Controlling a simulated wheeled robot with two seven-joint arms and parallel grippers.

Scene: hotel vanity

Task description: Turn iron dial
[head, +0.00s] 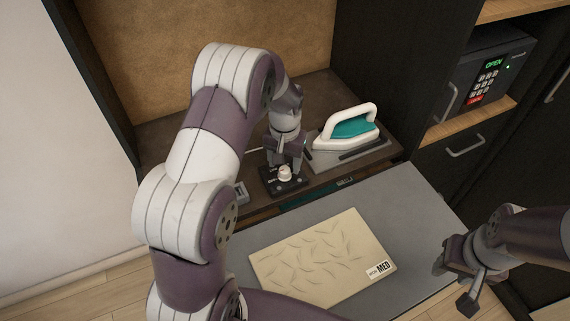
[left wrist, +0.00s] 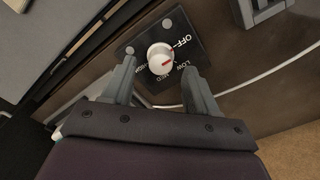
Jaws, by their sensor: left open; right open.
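The iron dial is a white knob (head: 285,172) on a black plate (head: 270,187) at the front of the brown shelf. In the left wrist view the dial (left wrist: 160,58) has a red mark, and its plate (left wrist: 190,50) carries the words OFF, LOW and MED. The red mark's exact setting is hard to read. My left gripper (head: 285,167) is open right at the dial, its fingers (left wrist: 158,85) spread to either side, with no clear contact. My right gripper (head: 460,285) is open and empty at the lower right. The white and teal iron (head: 350,130) stands behind the dial to the right.
The iron rests on a grey base plate (head: 365,157). A grey board (head: 415,215) in front holds a beige cloth (head: 310,255) with a card labelled MED (head: 380,269). A black safe (head: 490,75) reading OPEN sits in the right cabinet. Dark panels flank the shelf.

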